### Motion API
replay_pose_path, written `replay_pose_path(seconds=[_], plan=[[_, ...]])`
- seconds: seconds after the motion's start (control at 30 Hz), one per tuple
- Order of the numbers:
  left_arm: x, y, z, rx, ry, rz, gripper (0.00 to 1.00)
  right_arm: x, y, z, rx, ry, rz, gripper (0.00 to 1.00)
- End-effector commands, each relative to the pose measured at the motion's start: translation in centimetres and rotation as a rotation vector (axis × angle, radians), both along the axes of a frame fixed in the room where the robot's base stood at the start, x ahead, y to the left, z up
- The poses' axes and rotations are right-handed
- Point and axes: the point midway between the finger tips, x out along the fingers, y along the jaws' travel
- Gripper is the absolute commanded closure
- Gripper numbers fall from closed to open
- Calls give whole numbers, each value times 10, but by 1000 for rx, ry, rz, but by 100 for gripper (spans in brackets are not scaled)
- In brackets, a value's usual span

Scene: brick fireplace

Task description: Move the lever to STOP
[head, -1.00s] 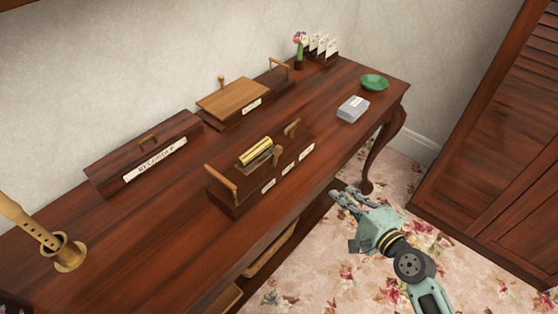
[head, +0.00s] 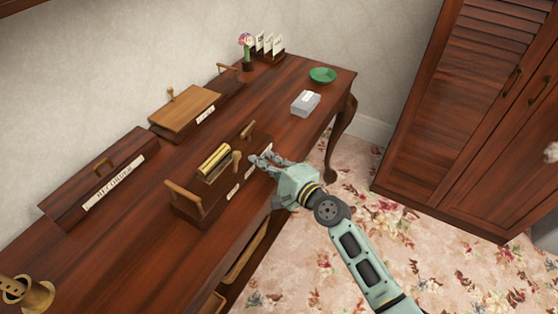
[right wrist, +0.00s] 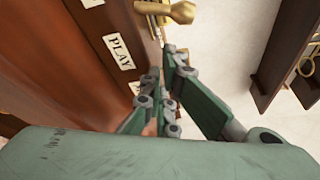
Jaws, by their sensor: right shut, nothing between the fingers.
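A dark wooden music box (head: 200,208) with a brass cylinder (head: 214,162) stands on the long table. A short brass lever (head: 237,160) stands at its front side, above small white labels. In the right wrist view the lever's knob (right wrist: 180,12) is at the top, and one label (right wrist: 120,51) reads PLAY. Another label is partly hidden behind my fingers; the STOP label cannot be made out. My right gripper (head: 256,159) is shut and empty, close beside the lever on its right. I cannot tell whether they touch. My left gripper is out of view.
A box labelled RECORDER (head: 110,170) and a wooden-lidded box (head: 185,106) stand behind. A grey card box (head: 305,103) and a green dish (head: 322,75) are at the table's far end.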

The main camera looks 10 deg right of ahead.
Motion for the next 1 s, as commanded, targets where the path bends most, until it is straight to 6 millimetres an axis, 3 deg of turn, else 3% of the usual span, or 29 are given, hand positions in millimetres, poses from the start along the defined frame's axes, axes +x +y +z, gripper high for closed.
replay_pose_path(seconds=[0.23,1.0], plan=[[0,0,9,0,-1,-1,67,-4,13,6,-1,-2,-3,100],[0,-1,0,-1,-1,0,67,-6,14,7,-42,-58,-2,100]])
